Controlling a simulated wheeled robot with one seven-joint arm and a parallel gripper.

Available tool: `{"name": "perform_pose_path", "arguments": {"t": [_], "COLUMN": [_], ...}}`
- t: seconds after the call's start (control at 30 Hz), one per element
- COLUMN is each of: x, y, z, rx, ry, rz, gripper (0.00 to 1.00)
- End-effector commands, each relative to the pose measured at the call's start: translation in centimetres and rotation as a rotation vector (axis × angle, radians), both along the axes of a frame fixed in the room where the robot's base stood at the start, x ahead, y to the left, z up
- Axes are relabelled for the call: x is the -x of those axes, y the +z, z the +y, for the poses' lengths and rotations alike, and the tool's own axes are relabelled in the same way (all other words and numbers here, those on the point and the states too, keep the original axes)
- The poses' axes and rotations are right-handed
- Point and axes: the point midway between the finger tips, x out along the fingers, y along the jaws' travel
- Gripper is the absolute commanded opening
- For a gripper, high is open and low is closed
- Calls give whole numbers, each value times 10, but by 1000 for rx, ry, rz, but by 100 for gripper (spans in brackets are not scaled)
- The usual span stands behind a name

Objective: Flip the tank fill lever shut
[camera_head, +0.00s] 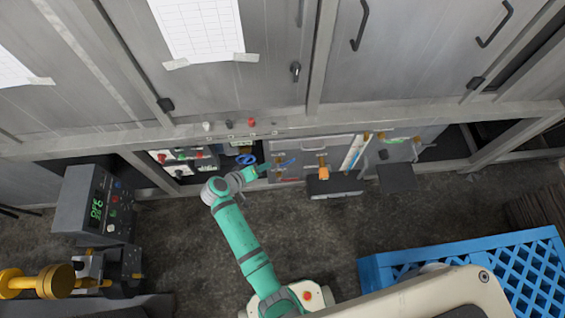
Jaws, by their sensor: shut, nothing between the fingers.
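A grey panel (306,146) sits low in the cabinet wall and bears small handles. A blue lever with an orange part (287,162) is on its left side. An orange handle (323,172) is further right. I cannot read which one is labelled tank fill, nor tell lever positions for sure. My gripper (268,168) is at the end of the teal arm, shut and empty, close to the left of the blue lever. I cannot tell whether it touches. A blue round valve handle (246,159) is just left of it, above the wrist.
A grey control box (92,205) with a green display stands at left, near a yellow fixture (35,283). Dark boxes (333,184) jut from the panel's foot. A blue crate (400,262) lies at lower right. Bare floor (320,225) lies between the panel and my base.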

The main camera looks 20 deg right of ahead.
Motion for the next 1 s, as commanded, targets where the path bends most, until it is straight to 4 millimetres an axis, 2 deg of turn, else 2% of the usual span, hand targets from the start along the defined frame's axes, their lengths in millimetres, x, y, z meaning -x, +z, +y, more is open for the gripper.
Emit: {"name": "perform_pose_path", "arguments": {"t": [0.13, 0.57, 0.77, 1.0], "x": [1, -1, -11, -32], "y": [1, -1, -14, -39], "z": [10, 8, -7, -37], "rx": [25, 27, 26, 27], "ry": [30, 31, 29, 29], "rz": [-34, -38, -36, -36], "gripper": [0, 0, 0, 0]}}
